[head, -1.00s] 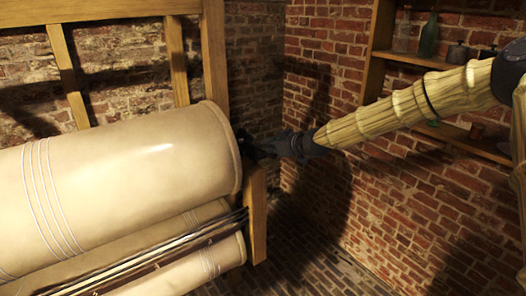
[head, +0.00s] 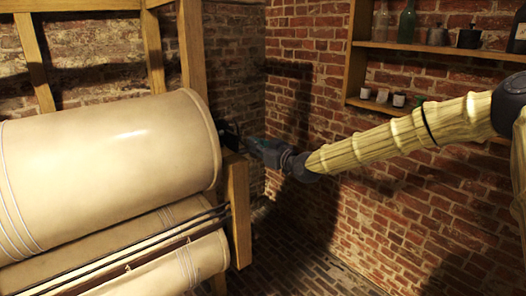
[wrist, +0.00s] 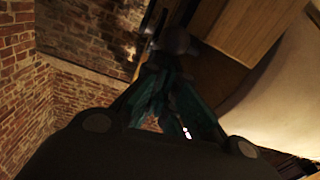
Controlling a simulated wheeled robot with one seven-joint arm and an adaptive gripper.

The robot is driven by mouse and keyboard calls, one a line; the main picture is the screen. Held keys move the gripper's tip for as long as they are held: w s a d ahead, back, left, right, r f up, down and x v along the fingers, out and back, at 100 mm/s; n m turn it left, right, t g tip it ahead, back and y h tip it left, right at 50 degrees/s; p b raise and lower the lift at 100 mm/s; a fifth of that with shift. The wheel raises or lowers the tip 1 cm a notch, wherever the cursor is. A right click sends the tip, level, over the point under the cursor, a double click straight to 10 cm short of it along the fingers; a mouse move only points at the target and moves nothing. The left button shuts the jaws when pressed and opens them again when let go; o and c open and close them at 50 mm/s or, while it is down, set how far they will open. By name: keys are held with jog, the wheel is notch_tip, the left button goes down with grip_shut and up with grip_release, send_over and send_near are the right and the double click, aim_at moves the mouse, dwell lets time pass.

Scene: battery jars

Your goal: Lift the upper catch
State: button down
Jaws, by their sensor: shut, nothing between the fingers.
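A dark catch-like piece (head: 230,132) sits at the right end of the large cream roller, by the wooden post. It is small and dark in the head view, and its exact shape and position are unclear. My gripper (head: 250,143) is at the post's right side, close to that piece. In the wrist view, my gripper's dark green fingers (wrist: 165,75) are together, with nothing seen between them. A dark rod with a rounded knob (wrist: 175,42) lies just beyond the fingertips. I cannot tell whether they touch it.
The big cream roller (head: 110,140) lies left of my gripper, with a lower roller (head: 165,275) and dark rails under it. The wooden post (head: 239,210) stands close to my gripper. Brick walls are behind, and a shelf (head: 440,48) with bottles and jars is at upper right.

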jog(key=shift+s+f+b, duration=0.1)
jog(key=shift+f+b, duration=0.45)
dwell(0.4)
jog(key=r, duration=0.1)
jog(key=r+p, duration=0.1)
jog(key=a+r, duration=0.1)
jog(key=r, duration=0.1)
jog(key=shift+w, duration=0.25)
jog(key=b+v, duration=0.1)
jog(key=v, duration=0.8)
jog(key=shift+s+d+f, duration=0.2)
jog(key=shift+s, duration=0.15)
